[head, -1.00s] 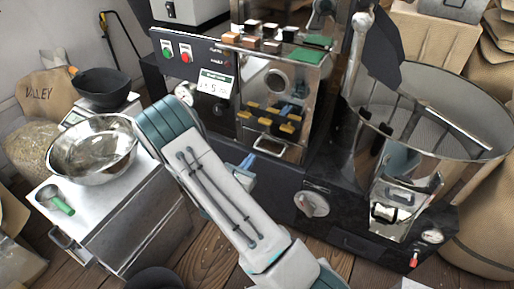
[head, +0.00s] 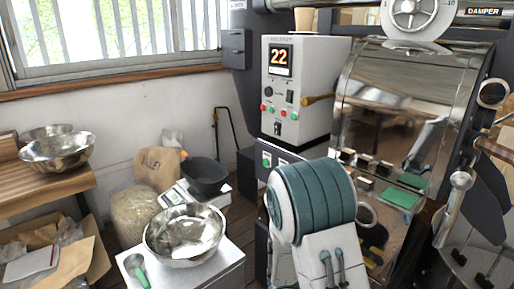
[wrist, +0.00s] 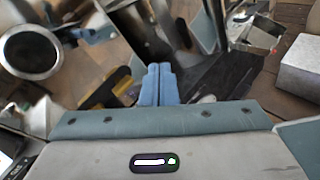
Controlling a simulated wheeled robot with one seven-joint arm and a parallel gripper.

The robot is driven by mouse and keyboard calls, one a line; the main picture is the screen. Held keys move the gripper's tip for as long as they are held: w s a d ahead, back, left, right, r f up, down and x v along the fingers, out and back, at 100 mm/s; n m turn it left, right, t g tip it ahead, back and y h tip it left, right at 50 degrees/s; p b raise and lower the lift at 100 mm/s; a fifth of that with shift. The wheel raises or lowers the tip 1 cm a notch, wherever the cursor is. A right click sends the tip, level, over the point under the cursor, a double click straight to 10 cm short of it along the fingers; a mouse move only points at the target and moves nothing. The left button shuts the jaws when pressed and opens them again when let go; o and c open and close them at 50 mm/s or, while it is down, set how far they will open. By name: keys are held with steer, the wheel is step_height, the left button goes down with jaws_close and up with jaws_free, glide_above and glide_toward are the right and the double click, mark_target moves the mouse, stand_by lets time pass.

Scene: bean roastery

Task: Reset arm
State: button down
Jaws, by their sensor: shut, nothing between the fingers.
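My gripper (wrist: 158,84) shows in the wrist view, its two blue fingers together and nothing between them. Past the fingers are the roaster's dark base (wrist: 218,85) and a round metal-rimmed window (wrist: 31,52) on the left. In the head view only the bent upper part of my arm shows, with a teal ribbed joint, in front of the roaster. The gripper itself is out of the head view.
The roaster's drum front (head: 390,110) and control box (head: 303,85) stand close beside my arm.

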steer(key=s+a+r+m+g+y+p, duration=0.1)
steer(key=s+r+m+g+y+p, duration=0.1)
steer(key=s+r+m+y+p, duration=0.45)
steer(key=s+a+r+m+g+y+p, duration=0.1)
steer(key=s+r+m+g+p, duration=0.2)
steer(key=r, duration=0.6)
steer(key=s+a+r+m+t+y+p, duration=0.2)
steer(key=a+r+m+y+p, duration=0.1)
steer(key=r, duration=0.4)
steer(key=s+a+r+m+t+y+p, duration=0.2)
steer(key=a+r+m+t+y+p, duration=0.1)
steer(key=r, duration=0.4)
steer(key=shift+s+a+r+t+y+p, duration=0.35)
steer(key=shift+a+y+p, duration=0.4)
steer(key=shift+a, duration=0.65)
